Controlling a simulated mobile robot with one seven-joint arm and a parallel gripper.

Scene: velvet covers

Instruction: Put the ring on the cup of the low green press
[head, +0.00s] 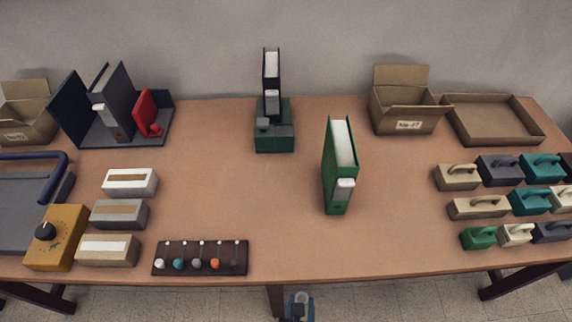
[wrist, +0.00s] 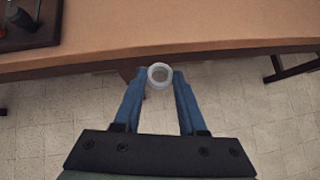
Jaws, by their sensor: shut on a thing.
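My gripper (wrist: 160,80) is shut on the pale grey ring (wrist: 159,70), held between the tips of its two blue fingers. In the wrist view the ring is over the floor, just off the table's front edge. The head view shows my gripper (head: 300,308) at the bottom middle, with the ring (head: 300,297) pale and small there. A low dark green base (head: 274,142) at the back middle of the table, which may be the press, has a small grey part (head: 263,124) at its left front. A black binder stands upright at it. I cannot make out a cup clearly.
A tall green binder (head: 333,175) stands right of the middle. A dark rack (head: 200,268) with coloured knobs lies at the front. Handled blocks (head: 478,206) fill the right, with cardboard boxes (head: 405,110) behind. The table between the rack and the green binder is clear.

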